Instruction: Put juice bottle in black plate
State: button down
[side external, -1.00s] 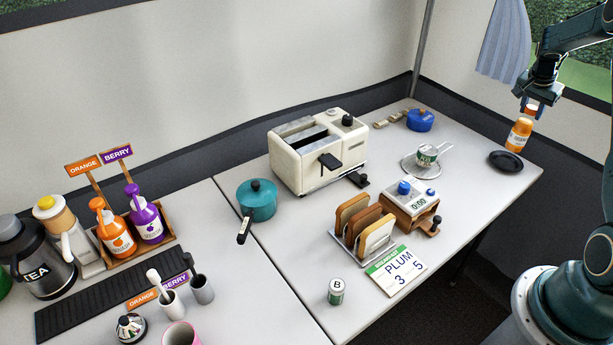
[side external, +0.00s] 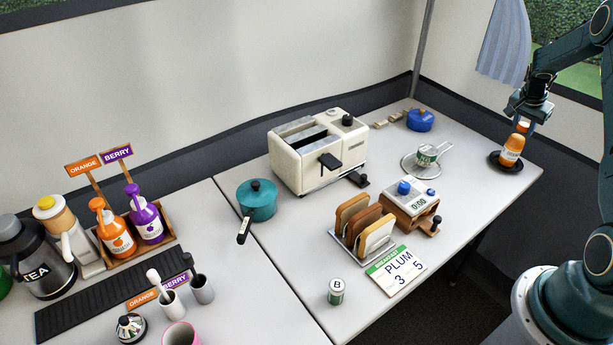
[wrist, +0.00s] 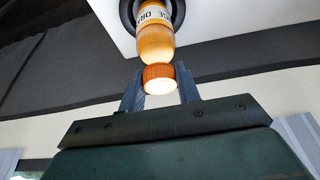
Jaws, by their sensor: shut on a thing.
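The orange juice bottle (side external: 512,150) stands close to upright over the black plate (side external: 495,163) at the far right end of the table. Its base is inside the plate's outline; I cannot tell whether it touches the plate. My gripper (side external: 525,122) is above the bottle, shut on its orange cap. In the wrist view the two fingers of my gripper (wrist: 160,92) are on either side of the cap (wrist: 158,74), with the bottle's body (wrist: 155,40) beyond. The dark plate (wrist: 183,14) shows partly around the bottle's base.
A blue pot (side external: 420,121) and a strainer with a can (side external: 428,155) stand left of the plate. A cream toaster (side external: 318,150), toast rack (side external: 362,228) and timer box (side external: 411,205) are further left. The table edge lies close to the plate's right.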

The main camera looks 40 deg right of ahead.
jog(key=c, duration=1)
grip_release()
jog(key=shift+f, duration=0.15)
jog(key=v, duration=1.2)
jog(key=shift+r, duration=0.25)
